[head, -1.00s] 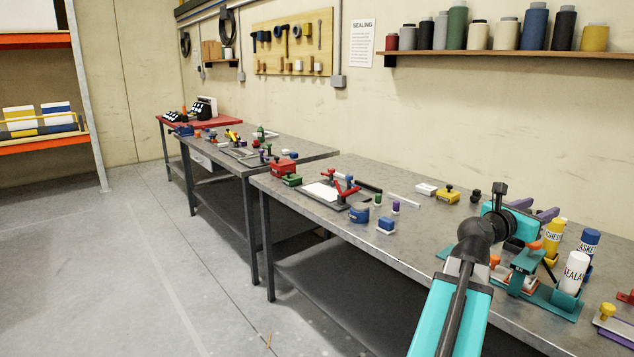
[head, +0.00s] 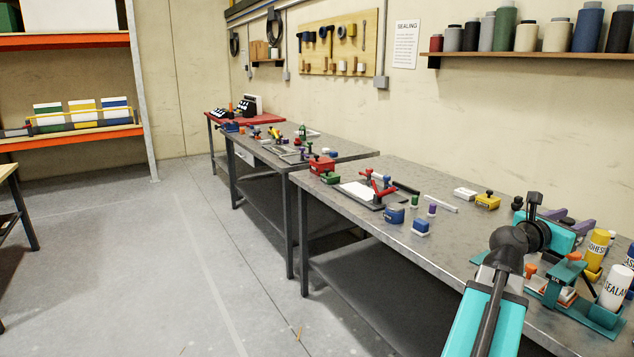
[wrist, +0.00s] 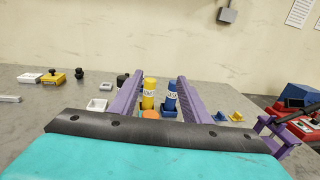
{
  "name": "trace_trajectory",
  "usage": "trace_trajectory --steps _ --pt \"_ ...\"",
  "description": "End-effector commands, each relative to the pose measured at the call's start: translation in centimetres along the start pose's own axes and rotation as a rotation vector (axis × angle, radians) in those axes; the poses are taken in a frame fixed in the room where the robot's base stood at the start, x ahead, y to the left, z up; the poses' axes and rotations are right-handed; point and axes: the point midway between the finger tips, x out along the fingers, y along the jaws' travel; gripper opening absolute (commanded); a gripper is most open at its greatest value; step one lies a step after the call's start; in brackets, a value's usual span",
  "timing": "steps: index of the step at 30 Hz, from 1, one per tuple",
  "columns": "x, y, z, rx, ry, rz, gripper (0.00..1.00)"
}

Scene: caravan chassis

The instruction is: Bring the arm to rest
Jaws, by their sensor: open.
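My gripper (wrist: 160,97) shows in the wrist view as two purple fingers spread wide apart, with nothing between their tips. Beyond the gap stand a yellow adhesive bottle (wrist: 149,92) and a blue gasket bottle (wrist: 171,95). In the head view my arm reaches over the near bench (head: 455,242) at the lower right. The purple fingers show partly there (head: 578,222), behind the teal wrist, which hides the rest of the gripper. The yellow bottle (head: 597,247) and a white sealant bottle (head: 615,287) stand to the right of the arm.
Teal fixtures (head: 565,285) lie close beside the arm. A clamp fixture with a white sheet (head: 362,191) and small blue pots (head: 394,214) sit farther left on the bench.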

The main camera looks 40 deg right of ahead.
Motion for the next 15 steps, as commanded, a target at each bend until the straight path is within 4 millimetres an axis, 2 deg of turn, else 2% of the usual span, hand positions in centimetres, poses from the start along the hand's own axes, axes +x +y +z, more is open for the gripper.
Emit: trace_trajectory --steps 7,11,15 --pt "-1.6 5.3 -2.8 -0.022 0.031 0.072 0.43" --pt "-3.3 9.7 -5.6 -0.045 0.062 0.133 0.43" --pt "-5.8 14.8 -9.4 -0.078 0.101 0.207 0.43"
